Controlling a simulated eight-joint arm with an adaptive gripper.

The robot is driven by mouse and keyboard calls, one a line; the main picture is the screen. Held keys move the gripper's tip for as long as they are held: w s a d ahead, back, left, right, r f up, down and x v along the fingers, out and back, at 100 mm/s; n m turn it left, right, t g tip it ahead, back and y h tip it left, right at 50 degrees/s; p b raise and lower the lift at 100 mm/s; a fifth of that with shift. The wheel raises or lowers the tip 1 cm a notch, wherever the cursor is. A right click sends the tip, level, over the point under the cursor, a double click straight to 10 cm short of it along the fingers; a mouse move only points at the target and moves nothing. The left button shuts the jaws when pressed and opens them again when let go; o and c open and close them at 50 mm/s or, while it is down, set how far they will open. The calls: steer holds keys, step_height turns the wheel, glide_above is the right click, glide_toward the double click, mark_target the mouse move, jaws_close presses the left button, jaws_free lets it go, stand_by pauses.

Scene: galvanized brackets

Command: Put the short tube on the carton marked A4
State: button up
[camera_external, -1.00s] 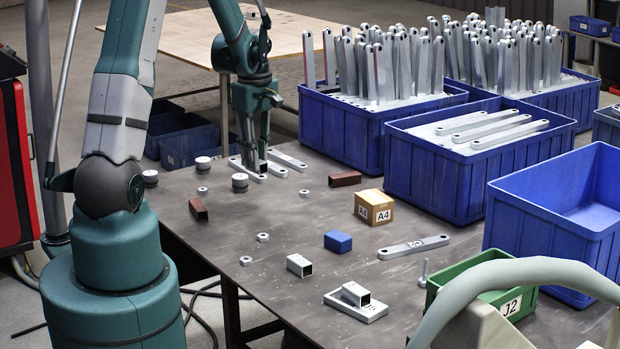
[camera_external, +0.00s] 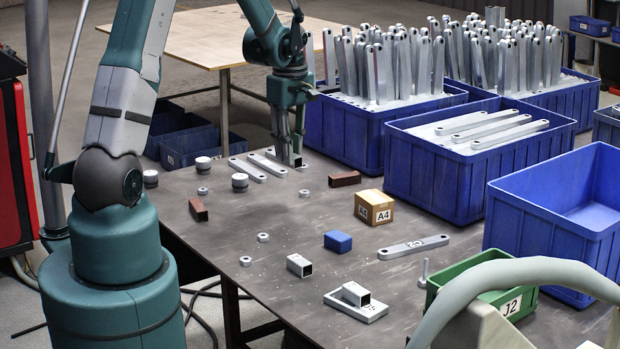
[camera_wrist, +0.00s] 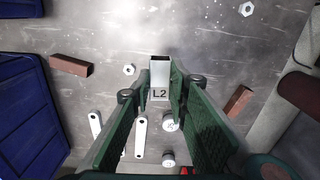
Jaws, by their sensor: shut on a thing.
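My gripper (camera_external: 288,150) is shut on a short silver square tube (camera_external: 296,160), near the back of the table. In the wrist view the tube (camera_wrist: 160,71) sits between the two finger pads, with an open end and the mark L2 on its face. The carton marked A4 (camera_external: 374,208) is a small brown box on the table, to the right of and nearer the camera than my gripper. Nothing lies on its top. The carton is not seen in the wrist view.
A blue block (camera_external: 338,241), a flat link (camera_external: 413,247) and reddish-brown tubes (camera_external: 344,179) (camera_external: 198,209) lie around the carton. Another silver tube (camera_external: 299,265) and a plate bearing a tube (camera_external: 372,312) lie in front. Blue crates (camera_external: 345,138) stand behind and right.

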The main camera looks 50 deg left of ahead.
steer(key=w+d+r+p, duration=0.1)
steer(key=w+d+r, duration=0.1)
steer(key=w+d, duration=0.4)
steer(key=w+d+r+m+p, duration=0.1)
steer(key=w+d+r+p, duration=0.1)
steer(key=w+d, duration=0.5)
steer(key=d, duration=0.5)
steer(key=shift+d+r, duration=0.15)
steer(key=shift+r, duration=0.1)
steer(key=b, duration=0.1)
glide_above(374, 196)
steer(key=shift+d+f, duration=0.1)
steer(key=shift+f, duration=3.05)
steer(key=shift+f, duration=0.1)
steer(key=shift+f+b, duration=0.4)
steer(key=shift+f, duration=1.35)
steer(key=shift+f, duration=0.15)
